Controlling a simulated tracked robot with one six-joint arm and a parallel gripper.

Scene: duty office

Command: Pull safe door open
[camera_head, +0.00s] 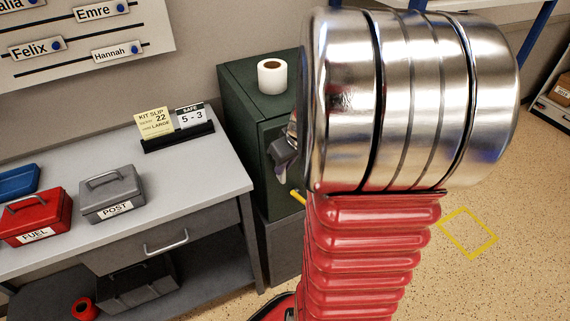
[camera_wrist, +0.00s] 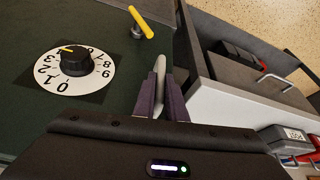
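The dark green safe (camera_head: 252,112) stands right of the desk, partly hidden behind my arm. In the wrist view its door (camera_wrist: 95,20) carries a white dial (camera_wrist: 50,82) with a black knob and a yellow lever (camera_wrist: 142,22). A silver pull handle (camera_wrist: 160,68) stands near the door's edge. My gripper (camera_wrist: 162,98) has its purple fingers on both sides of this handle, with no clear gap showing, so it looks shut on it. My gripper also shows in the head view (camera_head: 281,168) at the safe's front. I cannot tell whether the door is ajar.
The grey desk (camera_head: 205,187) beside the safe holds a red FUEL box (camera_head: 38,217), a grey POST box (camera_head: 112,197) and a sign stand (camera_head: 178,138). A paper roll (camera_head: 272,77) stands on the safe. The floor at right is open, with a yellow square (camera_head: 468,233).

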